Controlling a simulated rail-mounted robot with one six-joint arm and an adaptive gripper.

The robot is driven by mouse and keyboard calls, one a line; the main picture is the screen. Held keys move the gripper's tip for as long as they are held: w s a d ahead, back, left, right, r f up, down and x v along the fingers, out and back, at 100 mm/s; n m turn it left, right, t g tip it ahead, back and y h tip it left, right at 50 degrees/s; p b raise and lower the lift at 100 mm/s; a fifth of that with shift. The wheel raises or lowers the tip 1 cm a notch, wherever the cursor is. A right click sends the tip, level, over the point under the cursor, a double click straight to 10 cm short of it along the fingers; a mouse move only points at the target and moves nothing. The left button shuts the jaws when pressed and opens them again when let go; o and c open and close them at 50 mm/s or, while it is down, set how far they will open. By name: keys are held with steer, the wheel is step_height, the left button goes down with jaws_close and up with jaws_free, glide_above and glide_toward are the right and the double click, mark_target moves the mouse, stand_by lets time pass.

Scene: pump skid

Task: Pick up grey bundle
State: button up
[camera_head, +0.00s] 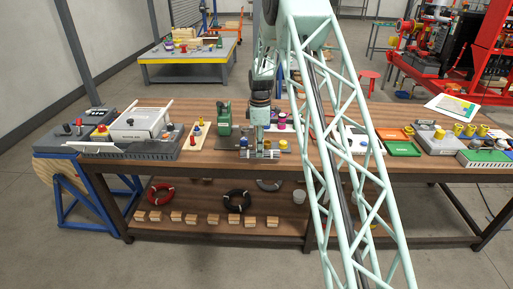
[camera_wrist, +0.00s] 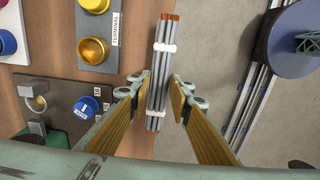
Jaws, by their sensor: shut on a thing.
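The grey bundle (camera_wrist: 160,66) is a set of straight grey rods with copper-coloured ends and two white ties. It lies between the fingers of my gripper (camera_wrist: 158,100) in the wrist view, which is shut on it near its lower half. In the head view my gripper (camera_head: 260,148) points down at the front edge of the workbench, and the bundle (camera_head: 273,154) shows there as a small pale bar across the fingertips. I cannot tell whether the bundle touches the bench top.
The workbench (camera_head: 312,170) is crowded with trays and fixtures. Floor shows beyond its front edge.

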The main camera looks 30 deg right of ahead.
steer(key=s+d+r, duration=0.1)
steer(key=s, duration=1.1)
steer(key=shift+d+p, duration=0.25)
steer(key=shift+p, duration=0.15)
steer(key=shift+r, duration=0.1)
steer(key=s+a+r+m, duration=0.1)
steer(key=a+m, duration=0.5)
steer(key=a, duration=0.8)
steer(key=a+r+m, duration=0.2)
steer(key=a+m, duration=0.4)
steer(key=a, duration=0.7)
steer(key=shift+s+a+r, duration=0.35)
steer(key=shift+s, duration=0.05)
steer(key=shift+w+a, duration=0.1)
steer(key=shift+a, duration=0.05)
